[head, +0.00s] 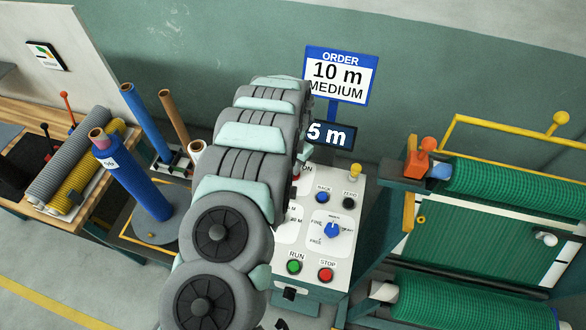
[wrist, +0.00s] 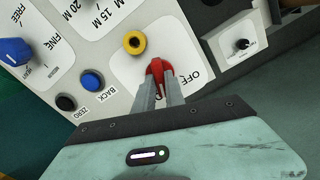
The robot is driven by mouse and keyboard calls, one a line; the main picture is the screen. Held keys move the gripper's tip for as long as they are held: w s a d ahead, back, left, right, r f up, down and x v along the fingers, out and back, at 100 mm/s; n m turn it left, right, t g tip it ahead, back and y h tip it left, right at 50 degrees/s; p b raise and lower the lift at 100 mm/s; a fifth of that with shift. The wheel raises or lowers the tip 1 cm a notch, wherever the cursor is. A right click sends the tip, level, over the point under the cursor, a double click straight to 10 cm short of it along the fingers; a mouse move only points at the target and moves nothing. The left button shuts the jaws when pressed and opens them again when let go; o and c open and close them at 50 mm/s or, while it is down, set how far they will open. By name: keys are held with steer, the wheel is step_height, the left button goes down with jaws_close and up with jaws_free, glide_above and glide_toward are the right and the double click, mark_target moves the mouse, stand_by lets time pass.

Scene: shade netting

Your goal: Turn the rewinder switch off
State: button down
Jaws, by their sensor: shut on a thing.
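The rewinder switch is a red knob (wrist: 157,68) on the white control panel (head: 338,260), beside lettering that reads "OFF" in the wrist view. My gripper (wrist: 160,88) is shut on this red knob, with one finger on each side of it. In the head view my arm covers most of this part of the panel, and my gripper is hidden. A little "ON" lettering shows at the arm's edge there.
Near the knob are a yellow-ringed part (wrist: 134,42), a blue BACK button (wrist: 92,79) and a black ZERO button (wrist: 66,102). A blue selector (head: 333,230), green RUN button (head: 294,267) and red STOP button (head: 326,274) are lower.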

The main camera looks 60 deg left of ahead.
steer(key=n+b, duration=0.1)
steer(key=n, duration=0.1)
steer(key=shift+f+n, duration=0.1)
steer(key=shift+n, duration=0.3)
steer(key=n, duration=0.3)
steer(key=shift+n, duration=0.4)
steer(key=n+p, duration=0.1)
steer(key=n, duration=0.2)
steer(key=shift+n, duration=1.7)
steer(key=c, duration=1.4)
jaws_free()
steer(key=shift+r, duration=0.2)
